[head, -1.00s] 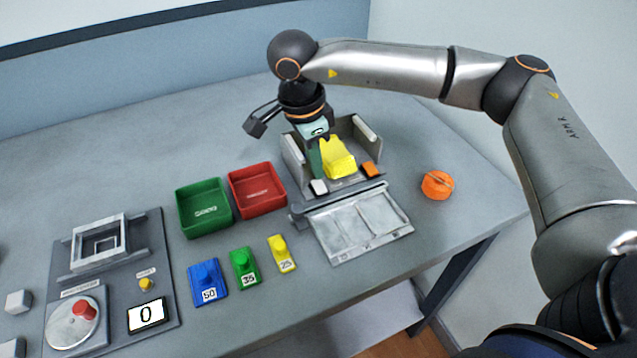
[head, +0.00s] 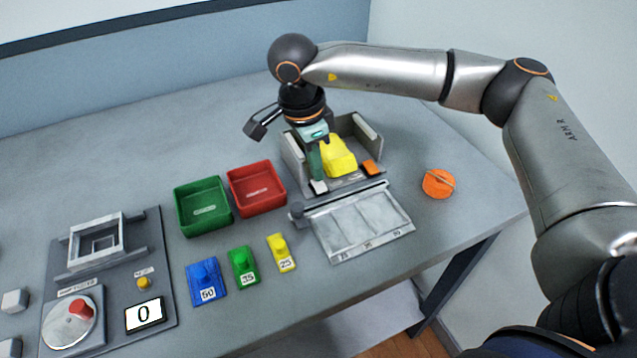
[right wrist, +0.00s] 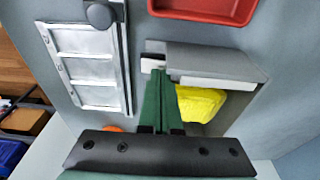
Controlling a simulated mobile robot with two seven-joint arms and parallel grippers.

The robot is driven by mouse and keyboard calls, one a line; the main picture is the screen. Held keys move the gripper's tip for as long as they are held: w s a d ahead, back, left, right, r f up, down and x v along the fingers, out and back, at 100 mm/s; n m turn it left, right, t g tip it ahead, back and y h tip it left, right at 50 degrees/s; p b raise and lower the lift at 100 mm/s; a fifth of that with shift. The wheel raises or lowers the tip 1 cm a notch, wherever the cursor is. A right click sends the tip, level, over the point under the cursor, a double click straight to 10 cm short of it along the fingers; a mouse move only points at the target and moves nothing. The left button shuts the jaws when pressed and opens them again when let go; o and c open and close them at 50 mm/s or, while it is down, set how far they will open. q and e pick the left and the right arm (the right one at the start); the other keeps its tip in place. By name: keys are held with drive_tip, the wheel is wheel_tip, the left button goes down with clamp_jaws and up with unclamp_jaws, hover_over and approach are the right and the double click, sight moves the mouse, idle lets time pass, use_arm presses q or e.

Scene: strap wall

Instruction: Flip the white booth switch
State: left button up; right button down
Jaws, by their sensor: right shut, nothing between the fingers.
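The booth (head: 293,153) is a grey open box at the back right of the table. The white booth switch (head: 319,187) sits at its front left corner. It also shows in the right wrist view (right wrist: 150,65), just ahead of the fingertips. My right gripper (head: 316,176) points down with its green fingers shut and empty. Its tips are at or just above the white switch; I cannot tell whether they touch. An orange block (head: 372,167) is at the booth's front right. A yellow object (head: 341,161) is inside the booth, partly hidden by the gripper. My left gripper is not in view.
A grey tray with compartments (head: 362,228) and a bar lies in front of the booth. Green (head: 203,208) and red (head: 257,190) bins stand to its left. An orange round object (head: 438,183) is to the right. Blue, green and yellow weights stand in front of the bins.

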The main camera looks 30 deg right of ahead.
drive_tip(key=shift+f+b, duration=0.3)
drive_tip(key=shift+f, duration=0.15)
wheel_tip(320, 180, up, 8)
drive_tip(key=p, duration=0.5)
idle(0.7)
